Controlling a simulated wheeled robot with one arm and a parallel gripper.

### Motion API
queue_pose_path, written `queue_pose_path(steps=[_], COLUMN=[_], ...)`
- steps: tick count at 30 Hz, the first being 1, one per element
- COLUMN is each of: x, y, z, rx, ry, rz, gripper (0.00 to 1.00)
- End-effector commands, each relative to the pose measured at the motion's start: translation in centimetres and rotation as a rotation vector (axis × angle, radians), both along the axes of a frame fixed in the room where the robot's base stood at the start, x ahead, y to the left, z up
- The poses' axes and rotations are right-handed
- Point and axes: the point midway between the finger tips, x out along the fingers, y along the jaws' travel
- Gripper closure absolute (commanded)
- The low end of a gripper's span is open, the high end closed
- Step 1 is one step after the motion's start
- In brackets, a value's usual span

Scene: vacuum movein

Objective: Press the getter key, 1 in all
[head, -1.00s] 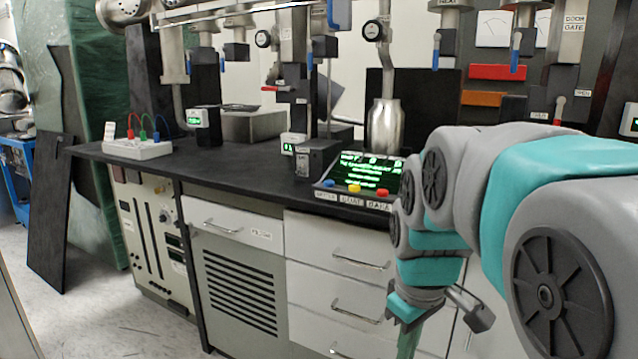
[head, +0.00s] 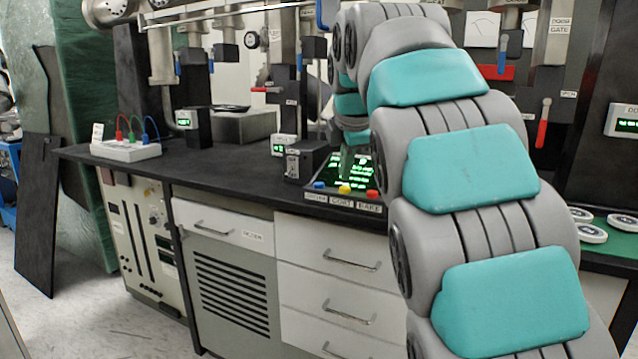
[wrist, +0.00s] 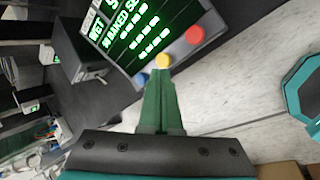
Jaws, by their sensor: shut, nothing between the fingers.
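A sloped control panel with a green-text screen (head: 352,170) sits near the counter's front edge, with a row of three coloured keys: blue (head: 319,185), yellow (head: 344,189) and red (head: 372,194). Labels sit below them; the one under blue is too small to read surely, and the one under red reads BAKE. My gripper (head: 345,168) is over the panel, pointing down, partly hidden by my arm. In the wrist view its green fingers (wrist: 161,76) are shut and empty, the tips lined up with the yellow key (wrist: 163,60). I cannot tell whether they touch.
A dark box (head: 304,160) stands just left of the panel. A white box with coloured cables (head: 126,150) sits at the counter's left. Pipes and valves hang above. White round parts (head: 590,232) lie on a green surface at right.

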Motion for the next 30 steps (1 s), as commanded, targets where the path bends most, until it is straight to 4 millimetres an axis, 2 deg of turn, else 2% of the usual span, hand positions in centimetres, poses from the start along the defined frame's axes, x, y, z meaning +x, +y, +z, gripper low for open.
queue_pose_path(steps=[1,6,15,30], x=[0.9,3.2,5.3,5.5], y=[0.4,2.1,4.3,4.7], z=[1.1,3.8,7.0,7.5], rx=[-0.032,-0.155,-0.322,-0.357], ry=[-0.028,-0.099,-0.193,-0.211], rz=[0.054,0.246,0.478,0.524], gripper=[1.0,1.0,1.0,1.0])
